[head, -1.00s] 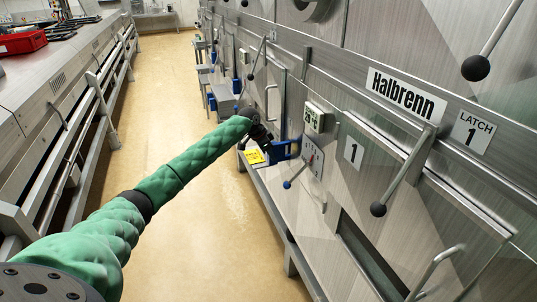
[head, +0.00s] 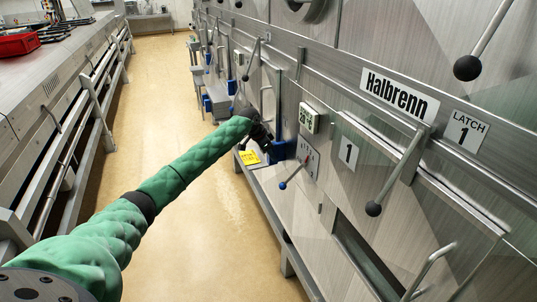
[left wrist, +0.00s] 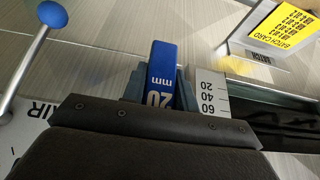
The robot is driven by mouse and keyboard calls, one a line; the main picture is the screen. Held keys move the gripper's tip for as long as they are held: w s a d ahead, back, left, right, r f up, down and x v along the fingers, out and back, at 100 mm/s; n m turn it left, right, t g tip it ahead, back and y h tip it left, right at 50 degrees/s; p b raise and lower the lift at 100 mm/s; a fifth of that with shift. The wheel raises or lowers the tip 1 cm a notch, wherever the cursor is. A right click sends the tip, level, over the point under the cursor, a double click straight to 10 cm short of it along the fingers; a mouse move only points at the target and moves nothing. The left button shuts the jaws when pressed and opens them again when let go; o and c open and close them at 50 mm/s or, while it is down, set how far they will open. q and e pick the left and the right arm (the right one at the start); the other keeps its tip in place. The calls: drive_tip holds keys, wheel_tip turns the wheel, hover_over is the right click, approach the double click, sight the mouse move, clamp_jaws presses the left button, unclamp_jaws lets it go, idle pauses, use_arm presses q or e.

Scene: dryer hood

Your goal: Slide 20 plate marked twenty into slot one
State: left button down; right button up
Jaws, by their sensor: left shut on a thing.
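The blue plate tab (left wrist: 162,75) marked "20 mm" stands between the fingers of my left gripper in the left wrist view. In the head view, my left gripper (head: 266,138) is at the steel front, shut on the blue plate (head: 279,152) beside the dial. The plate's far part is hidden by the front and the gripper. A grey scale marked 60, 40, 20 (left wrist: 210,93) lies just right of the tab in the left wrist view. A label "1" (head: 348,153) is on a door to the right. I cannot tell which opening is slot one. My right gripper is not in view.
A dial with a blue-knobbed lever (head: 283,186) and a small display (head: 309,119) are close to the gripper. A yellow card (head: 249,158) is on its left. Black-knobbed latch levers (head: 374,209) stick out at right. The floor aisle (head: 165,80) is clear.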

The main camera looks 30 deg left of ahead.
sight(276, 149)
use_arm(q)
drive_tip(key=shift+w+d, duration=1.1)
drive_tip(key=shift+w, duration=0.2)
idle(0.4)
drive_tip(key=c, duration=1)
unclamp_jaws()
drive_tip(key=shift+s+a+r+b, duration=0.2)
drive_tip(key=shift+r+b, duration=0.3)
drive_tip(key=b+v, duration=0.2)
drive_tip(key=v, duration=0.4)
drive_tip(key=shift+r, duration=0.35)
